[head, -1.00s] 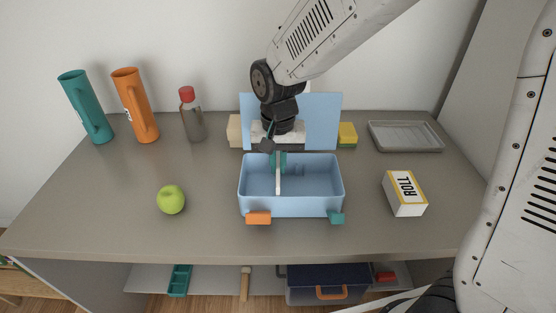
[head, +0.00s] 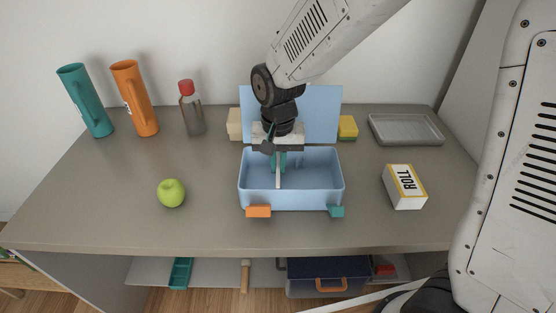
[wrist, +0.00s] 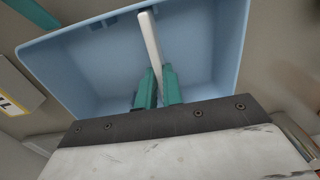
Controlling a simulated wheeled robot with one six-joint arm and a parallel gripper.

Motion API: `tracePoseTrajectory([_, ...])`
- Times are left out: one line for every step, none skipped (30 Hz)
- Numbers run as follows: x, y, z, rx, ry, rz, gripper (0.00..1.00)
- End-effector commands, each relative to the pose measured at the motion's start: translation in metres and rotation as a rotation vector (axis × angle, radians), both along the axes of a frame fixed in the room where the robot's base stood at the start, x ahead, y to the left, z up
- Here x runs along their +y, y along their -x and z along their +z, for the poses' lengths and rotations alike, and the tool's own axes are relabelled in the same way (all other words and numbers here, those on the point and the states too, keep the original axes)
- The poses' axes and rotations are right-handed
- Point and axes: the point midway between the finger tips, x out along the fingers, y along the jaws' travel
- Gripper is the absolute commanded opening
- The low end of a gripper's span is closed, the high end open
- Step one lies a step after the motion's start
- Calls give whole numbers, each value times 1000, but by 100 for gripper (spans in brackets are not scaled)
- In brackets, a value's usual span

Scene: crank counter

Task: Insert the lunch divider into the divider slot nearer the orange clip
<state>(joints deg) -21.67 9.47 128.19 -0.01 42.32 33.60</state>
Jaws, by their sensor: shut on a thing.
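The blue lunch box (head: 300,201) stands open on the counter, its blue lid (head: 322,112) upright behind it. An orange clip (head: 258,211) is at its front left and a teal clip (head: 336,211) at its front right. My gripper (head: 278,162) points down into the box, left of its middle. Its teal fingers are shut on the white lunch divider (head: 278,178). The wrist view shows the divider (wrist: 151,42) between the fingers (wrist: 157,87), inside the box outline (wrist: 95,55). The slots are not clearly visible, and I cannot tell whether the divider's lower edge is seated.
A green apple (head: 172,193) lies left of the box, and a ROLL carton (head: 405,187) stands right. A grey tray (head: 406,129), yellow-green sponge (head: 347,127), bottle (head: 192,112), orange holder (head: 134,98) and teal holder (head: 85,101) stand farther back. The front counter is clear.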

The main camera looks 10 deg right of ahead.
Motion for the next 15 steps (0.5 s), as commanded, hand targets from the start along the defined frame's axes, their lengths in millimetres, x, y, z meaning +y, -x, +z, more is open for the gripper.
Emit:
tracePoseTrajectory([0,0,-1,1,0,0,0])
tracePoseTrajectory([0,0,-2,1,0,0,0])
tracePoseTrajectory([0,0,-3,1,0,0,0])
tracePoseTrajectory([0,0,-4,1,0,0,0])
tracePoseTrajectory([0,0,-4,1,0,0,0])
tracePoseTrajectory([0,0,-5,0,0,0,0])
tracePoseTrajectory([0,0,-6,0,0,0,0])
tracePoseTrajectory([0,0,-6,0,0,0,0])
tracePoseTrajectory([0,0,-6,0,0,0,0])
tracePoseTrajectory([0,0,-6,0,0,0,0])
tracePoseTrajectory([0,0,-6,0,0,0,0])
tracePoseTrajectory([0,0,-6,0,0,0,0])
tracePoseTrajectory([0,0,-6,0,0,0,14])
tracePoseTrajectory([0,0,-6,0,0,0,22])
tracePoseTrajectory([0,0,-6,0,0,0,33])
